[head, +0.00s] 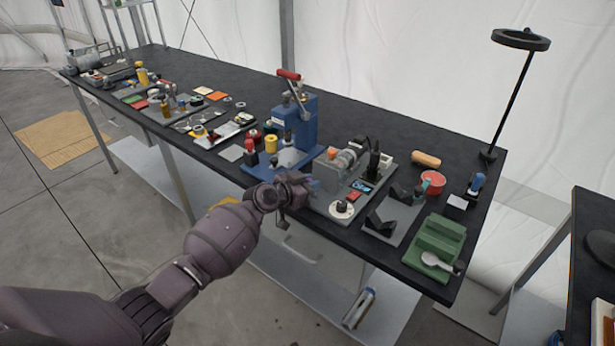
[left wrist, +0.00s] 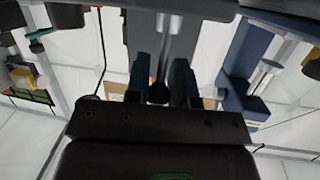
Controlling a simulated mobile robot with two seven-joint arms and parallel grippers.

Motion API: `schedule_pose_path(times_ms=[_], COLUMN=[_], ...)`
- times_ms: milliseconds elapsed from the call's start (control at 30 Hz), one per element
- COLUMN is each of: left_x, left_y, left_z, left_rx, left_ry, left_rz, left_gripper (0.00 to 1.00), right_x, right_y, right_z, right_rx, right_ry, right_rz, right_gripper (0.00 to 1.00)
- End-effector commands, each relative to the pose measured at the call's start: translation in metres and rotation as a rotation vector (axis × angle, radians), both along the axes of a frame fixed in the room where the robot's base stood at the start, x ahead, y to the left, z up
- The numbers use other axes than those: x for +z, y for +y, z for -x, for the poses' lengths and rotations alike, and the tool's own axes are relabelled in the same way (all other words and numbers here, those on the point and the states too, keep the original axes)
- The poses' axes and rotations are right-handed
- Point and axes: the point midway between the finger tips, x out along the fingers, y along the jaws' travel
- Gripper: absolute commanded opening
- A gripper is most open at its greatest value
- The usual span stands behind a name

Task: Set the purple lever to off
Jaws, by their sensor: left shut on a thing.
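My left gripper (head: 308,185) is at the front edge of the black workbench, just in front of the grey machine box (head: 332,172). In the left wrist view its two dark fingers (left wrist: 163,82) are shut on a lever (left wrist: 167,45). The lever is a metal rod with a dark round knob (left wrist: 158,92) at its end, between the fingers. I cannot make out a purple colour on it. In the head view my gripper hides this lever. My right gripper is in neither view.
A blue press (head: 294,125) with a red-handled lever stands left of the grey box.

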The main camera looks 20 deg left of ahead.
Motion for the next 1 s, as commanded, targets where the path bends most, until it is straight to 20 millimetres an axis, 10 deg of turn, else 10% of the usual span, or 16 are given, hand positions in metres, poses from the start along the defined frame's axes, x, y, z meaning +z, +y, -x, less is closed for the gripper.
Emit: schedule_pose_path(times_ms=[233,1000], left_x=[0.005,0.001], left_y=[-0.002,-0.006], left_z=[-0.005,-0.013], left_rx=[0.000,-0.002], left_ry=[0.134,0.337], left_rz=[-0.049,-0.121], left_gripper=[0.00,0.00], right_x=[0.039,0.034], right_y=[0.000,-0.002], right_z=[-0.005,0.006], right_rx=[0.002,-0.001], right_ry=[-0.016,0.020], right_rz=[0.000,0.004], right_gripper=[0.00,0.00])
